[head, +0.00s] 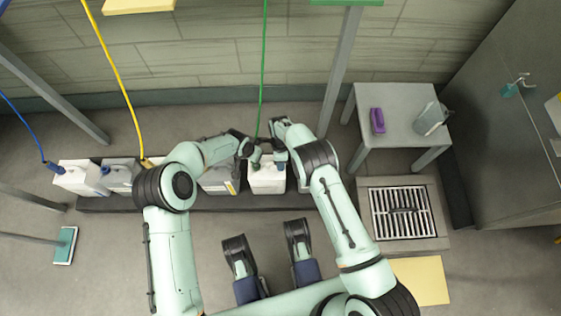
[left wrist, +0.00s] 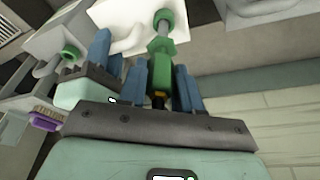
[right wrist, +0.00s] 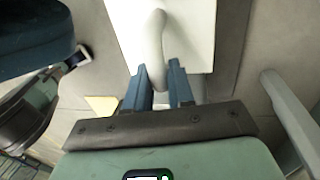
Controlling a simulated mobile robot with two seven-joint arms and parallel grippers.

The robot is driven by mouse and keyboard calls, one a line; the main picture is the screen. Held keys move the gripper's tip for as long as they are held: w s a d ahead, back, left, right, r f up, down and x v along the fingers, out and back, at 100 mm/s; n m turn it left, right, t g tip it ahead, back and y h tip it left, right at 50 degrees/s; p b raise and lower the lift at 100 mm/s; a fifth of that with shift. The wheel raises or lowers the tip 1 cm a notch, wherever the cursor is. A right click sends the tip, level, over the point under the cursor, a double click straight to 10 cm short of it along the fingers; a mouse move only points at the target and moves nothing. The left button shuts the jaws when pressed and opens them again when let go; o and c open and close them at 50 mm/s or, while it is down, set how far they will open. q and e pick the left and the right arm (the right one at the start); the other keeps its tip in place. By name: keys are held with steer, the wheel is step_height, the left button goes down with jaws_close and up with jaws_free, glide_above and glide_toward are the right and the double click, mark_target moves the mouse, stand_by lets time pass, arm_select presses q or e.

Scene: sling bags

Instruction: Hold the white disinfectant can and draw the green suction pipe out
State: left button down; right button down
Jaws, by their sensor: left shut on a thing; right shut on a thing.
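The white disinfectant can (head: 267,184) stands upright on the low dark rack, with a green hose (head: 262,75) coming down to it from above. My left gripper (head: 254,160) is shut on the green suction pipe's fitting (left wrist: 159,80) above the can. In the left wrist view, a grey tube runs from this fitting to a green collar (left wrist: 163,20) at the white can (left wrist: 140,14). How deep the pipe sits is hidden. My right gripper (head: 279,157) is shut on the can's white handle (right wrist: 155,45), at the can's right side.
A grey can (head: 220,182) stands close to the left, with further cans with blue (head: 47,166) and yellow hoses (head: 119,72) beyond. A grey table (head: 391,103) at right holds a purple brush (head: 377,121) and a grey jug (head: 431,119). A floor drain (head: 403,212) lies in front of it.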

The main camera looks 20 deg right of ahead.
arm_select(q)
step_height(320, 180, up, 16)
steer(key=shift+r, duration=0.25)
stand_by(3.2)
steer(key=shift+r, duration=0.15)
step_height(320, 180, up, 4)
steer(key=shift+f, duration=0.15)
stand_by(0.6)
arm_select(e)
steer(key=c, duration=0.9)
jaws_free()
steer(key=r, duration=0.4)
steer(key=w+r, duration=0.1)
steer(key=r, duration=0.3)
steer(key=w+r, duration=0.1)
steer(key=r, duration=0.2)
steer(key=shift+w+d+r, duration=0.15)
steer(key=shift+d+r, duration=0.15)
steer(key=shift+r, duration=0.1)
